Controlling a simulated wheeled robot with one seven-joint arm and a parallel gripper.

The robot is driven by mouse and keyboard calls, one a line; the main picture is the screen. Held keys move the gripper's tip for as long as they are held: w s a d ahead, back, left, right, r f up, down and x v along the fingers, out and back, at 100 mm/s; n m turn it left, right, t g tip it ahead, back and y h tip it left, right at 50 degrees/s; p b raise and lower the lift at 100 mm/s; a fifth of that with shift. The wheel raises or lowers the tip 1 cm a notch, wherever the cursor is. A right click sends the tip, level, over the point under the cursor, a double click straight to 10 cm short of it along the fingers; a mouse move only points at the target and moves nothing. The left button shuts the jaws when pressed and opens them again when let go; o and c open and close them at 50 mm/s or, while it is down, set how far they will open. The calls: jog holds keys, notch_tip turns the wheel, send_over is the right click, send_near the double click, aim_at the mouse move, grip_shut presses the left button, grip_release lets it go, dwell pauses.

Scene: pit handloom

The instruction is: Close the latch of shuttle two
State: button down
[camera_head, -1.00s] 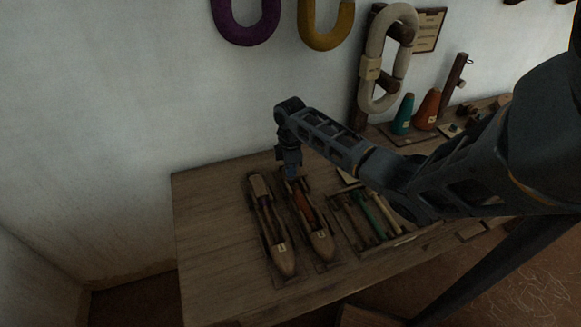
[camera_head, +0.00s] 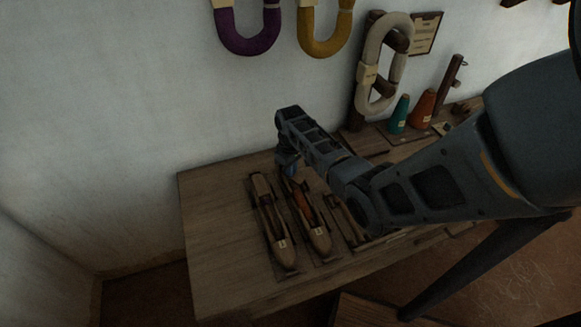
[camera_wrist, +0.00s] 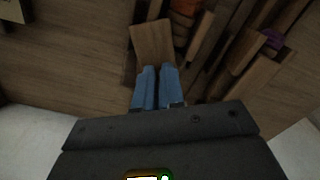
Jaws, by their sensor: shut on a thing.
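The left shuttle (camera_head: 284,254) lies close by; its purple bobbin (camera_wrist: 273,39) shows in the wrist view. Teal (camera_head: 399,115) and orange (camera_head: 423,108) cones stand farther back. The table's left part (camera_head: 215,230) is clear.

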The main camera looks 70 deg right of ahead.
jog(key=m+p, duration=0.1)
jog(key=m, duration=0.4)
jog(key=shift+m, duration=0.3)
dwell(0.4)
jog(key=c, duration=1.5)
grip_release()
jog(key=shift+r, duration=3.95)
